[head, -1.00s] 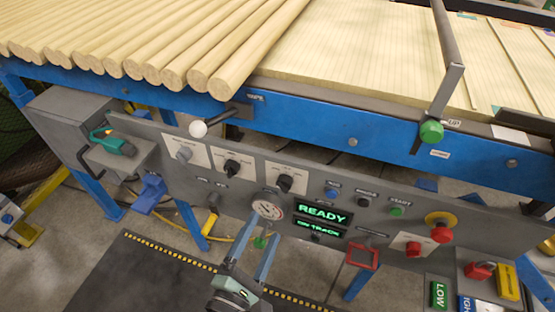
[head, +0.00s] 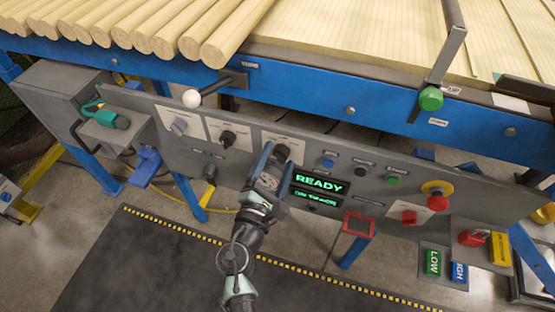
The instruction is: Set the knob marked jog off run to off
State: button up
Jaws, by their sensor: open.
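Three rotary knobs sit on white plates along the grey control panel (head: 235,168): a grey knob (head: 179,126) at left, a black knob (head: 227,138) in the middle and a black knob (head: 281,152) at right. Their lettering is too small to read, so I cannot tell from the print which is marked jog off run. My gripper (head: 279,156) is open at the right-hand black knob. Its two fingers appear on either side of that knob; I cannot tell whether they touch it. The knob's pointer and lower plate are partly hidden by my gripper.
A white-balled lever (head: 192,98) sticks out at upper left. Right of my gripper are a lit READY display (head: 319,183), small buttons, a red mushroom button (head: 436,190) on yellow and a red frame (head: 357,226). Wooden dowels (head: 180,25) lie above the blue rail (head: 350,110).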

jog(key=shift+w+d, duration=0.1)
jog(key=shift+w, duration=0.1)
grip_shut()
dwell(0.3)
jog(key=shift+f+m+b, duration=0.1)
jog(key=shift+m+b, duration=0.3)
jog(key=shift+b, duration=0.05)
jog(key=m+b, duration=0.6)
jog(key=m, duration=0.2)
jog(key=shift+b, duration=0.35)
